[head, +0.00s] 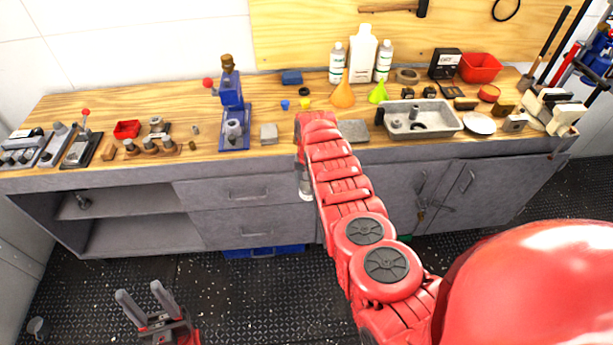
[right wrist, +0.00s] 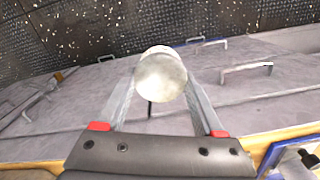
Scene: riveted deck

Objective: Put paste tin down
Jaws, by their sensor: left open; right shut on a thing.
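The paste tin (right wrist: 161,79) is a pale metallic cylinder, seen end-on between the fingers of my right gripper (right wrist: 161,92) in the right wrist view. The fingers touch its sides and are shut on it. In the head view the tin (head: 306,189) shows small below the end of my right arm, in front of the cabinet fronts near the bench's front edge. My right arm hides most of that gripper there. My left gripper (head: 141,302) is open and empty, low at the left above the floor, away from the bench.
The wooden bench top (head: 75,115) holds many items. A blue press (head: 233,112) stands left of my right arm, with a grey block (head: 268,134) beside it. A grey sink tray (head: 447,119) and funnels are at the right. Bare wood shows between press and arm.

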